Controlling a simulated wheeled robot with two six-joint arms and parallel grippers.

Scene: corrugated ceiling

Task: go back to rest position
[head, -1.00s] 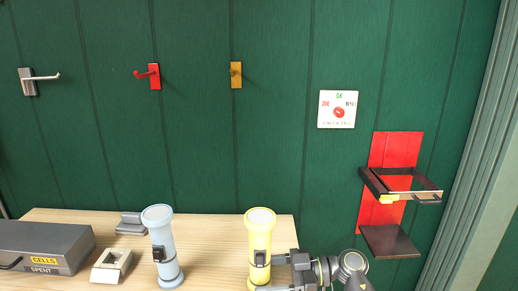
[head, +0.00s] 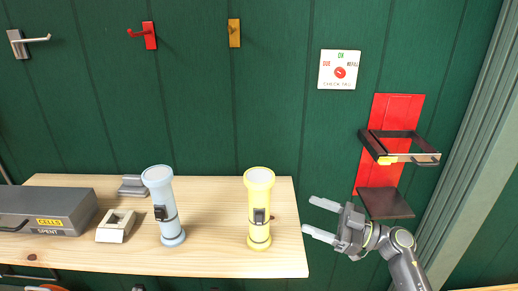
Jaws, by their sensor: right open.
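My right gripper (head: 321,219) is open and empty, just off the right end of the wooden shelf, with its fingers pointing left. A yellow flashlight (head: 258,212) stands upright on the shelf to the left of the gripper, apart from it. A light blue flashlight (head: 164,208) stands upright further left. My left gripper is not in the view.
The wooden shelf (head: 210,262) also holds a grey spent-cells box (head: 45,207), a small beige block (head: 116,226) and a grey piece (head: 132,186). A red wall bracket (head: 397,112) with a dark frame is right of the shelf. Hooks and a check tag (head: 339,70) are on the green wall.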

